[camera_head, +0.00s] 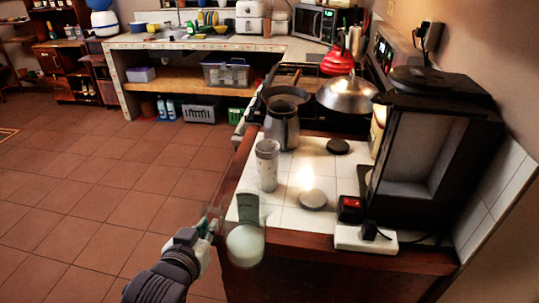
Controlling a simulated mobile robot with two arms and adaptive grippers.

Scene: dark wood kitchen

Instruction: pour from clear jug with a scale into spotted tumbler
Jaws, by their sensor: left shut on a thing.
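My left gripper (207,232) comes in from the lower left and is shut on a clear jug (246,243) with pale contents in its lower part. The jug is at the counter's front left corner, just right of the gripper. Its walls are hard to make out, and I cannot tell its exact tilt; no scale marks are readable. The spotted tumbler (267,168), pale grey with a patterned side, stands upright on the white tiles beyond the jug, apart from it. My right gripper is not in view.
A metal pitcher (282,124) stands behind the tumbler. A pale disc (313,200) and a dark disc (338,147) lie on the tiles. A black machine (440,150) and a white power strip (365,238) stand right. Open floor (100,210) lies left.

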